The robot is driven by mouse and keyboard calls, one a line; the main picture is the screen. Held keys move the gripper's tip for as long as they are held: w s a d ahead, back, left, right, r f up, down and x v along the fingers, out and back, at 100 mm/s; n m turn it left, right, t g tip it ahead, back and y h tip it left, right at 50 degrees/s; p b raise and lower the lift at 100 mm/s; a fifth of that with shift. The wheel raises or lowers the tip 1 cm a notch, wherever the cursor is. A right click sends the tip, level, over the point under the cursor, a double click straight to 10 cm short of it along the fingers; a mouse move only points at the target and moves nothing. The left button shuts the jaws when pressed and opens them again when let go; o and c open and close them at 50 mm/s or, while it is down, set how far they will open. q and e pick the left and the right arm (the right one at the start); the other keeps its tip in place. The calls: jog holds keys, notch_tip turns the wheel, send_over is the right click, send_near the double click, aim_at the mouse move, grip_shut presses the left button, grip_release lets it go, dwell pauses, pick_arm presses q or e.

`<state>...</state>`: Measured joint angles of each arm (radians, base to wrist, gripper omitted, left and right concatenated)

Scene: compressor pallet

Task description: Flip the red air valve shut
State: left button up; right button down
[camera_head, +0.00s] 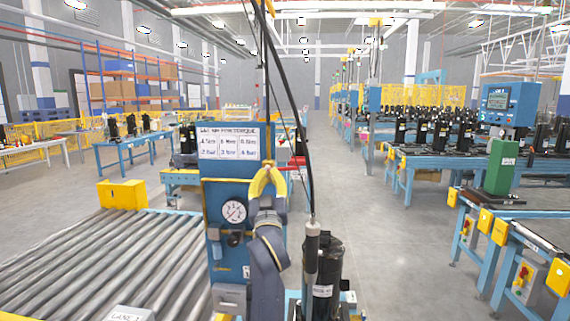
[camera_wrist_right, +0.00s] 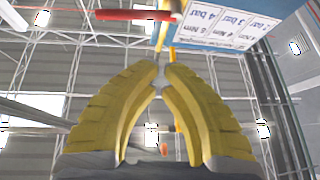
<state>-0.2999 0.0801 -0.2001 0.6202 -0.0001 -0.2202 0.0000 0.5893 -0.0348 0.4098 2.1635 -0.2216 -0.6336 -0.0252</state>
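My right gripper (camera_head: 267,178) is raised in front of the blue panel, below its white label sheets (camera_head: 228,141). Its yellow fingers also show in the right wrist view (camera_wrist_right: 160,78), where their tips come together with nothing visible held between them. In that view a red bar (camera_wrist_right: 135,15), which looks like the valve's handle, lies across the top, beyond the fingertips and apart from them. Next to it is the blue panel edge with labels (camera_wrist_right: 228,20). My left gripper is not in view.
A pressure gauge (camera_head: 233,212) is on the blue panel, left of my right arm. A black compressor (camera_head: 325,275) stands just right of the arm, with a hanging tool (camera_head: 312,245) and its cable beside it. A roller conveyor (camera_head: 110,265) fills the lower left. Open floor lies right.

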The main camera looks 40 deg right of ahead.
jog(key=s+r+m+g+h, duration=0.1)
jog(key=s+r+h, duration=0.1)
jog(key=s, duration=0.2)
notch_tip(320, 180, up, 4)
send_over(283, 168)
jog(key=s+a, duration=0.2)
jog(key=shift+w+d+f+g+y, duration=0.1)
jog(key=shift+d+f, duration=0.1)
jog(key=shift+f, duration=0.35)
jog(key=shift+d+f+g+y, duration=0.1)
jog(key=shift+d+f, duration=0.1)
jog(key=shift+f, duration=0.4)
jog(key=shift+w+d+f+g+y, duration=0.1)
jog(key=shift+d+f, duration=0.1)
jog(key=shift+f, duration=0.35)
jog(key=shift+s+d+f, duration=0.15)
jog(key=shift+f, duration=0.7)
jog(key=shift+r, duration=0.1)
